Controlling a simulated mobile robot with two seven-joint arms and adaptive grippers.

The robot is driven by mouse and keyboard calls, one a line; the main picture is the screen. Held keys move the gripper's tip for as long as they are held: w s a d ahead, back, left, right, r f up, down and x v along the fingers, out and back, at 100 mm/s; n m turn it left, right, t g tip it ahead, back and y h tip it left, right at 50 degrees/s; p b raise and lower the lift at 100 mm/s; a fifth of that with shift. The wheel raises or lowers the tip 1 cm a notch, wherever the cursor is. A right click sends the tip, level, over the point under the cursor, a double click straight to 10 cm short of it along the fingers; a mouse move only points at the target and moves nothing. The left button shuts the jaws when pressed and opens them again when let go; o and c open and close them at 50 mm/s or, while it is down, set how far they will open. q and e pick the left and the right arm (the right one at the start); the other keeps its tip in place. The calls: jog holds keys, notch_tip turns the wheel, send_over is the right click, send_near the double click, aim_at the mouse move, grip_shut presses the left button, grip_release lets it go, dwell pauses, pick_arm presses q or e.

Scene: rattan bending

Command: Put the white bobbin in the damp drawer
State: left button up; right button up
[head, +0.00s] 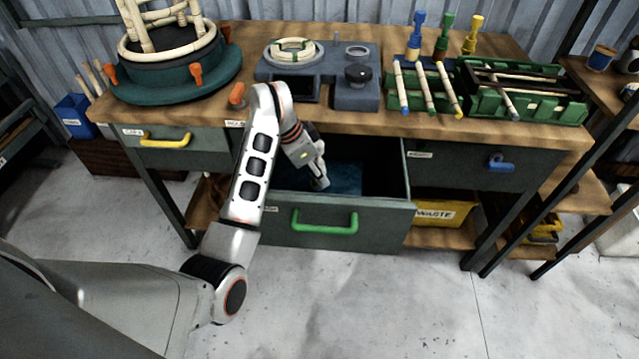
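An open grey drawer (388,208) with a green handle (325,222) is pulled out from the middle of the workbench. Its label is too small to read, so I cannot confirm that it is the damp drawer. Blue material (347,178) lies inside it. My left gripper (319,182) points down into the drawer, with its fingertips below the rim level near the blue material. I cannot tell whether the fingers are open or shut, or whether they hold something. I cannot make out a white bobbin in this view. My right gripper is not in view.
A round green former (170,82) with cane and orange clamps stands on the bench (330,117) at left. A grey device (355,92) with a cane coil (293,50) is behind the drawer. Green trays (525,100) stand at right. A yellow waste bin (440,212) is below.

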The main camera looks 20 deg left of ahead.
aim_at(318, 185)
pick_arm(q)
notch_tip(318, 185, down, 4)
jog(key=shift+f+b, duration=0.2)
jog(key=shift+b, duration=0.45)
jog(key=shift+f, duration=0.1)
jog(key=shift+r, duration=0.25)
jog(key=shift+f, duration=0.2)
jog(key=o, duration=1.1)
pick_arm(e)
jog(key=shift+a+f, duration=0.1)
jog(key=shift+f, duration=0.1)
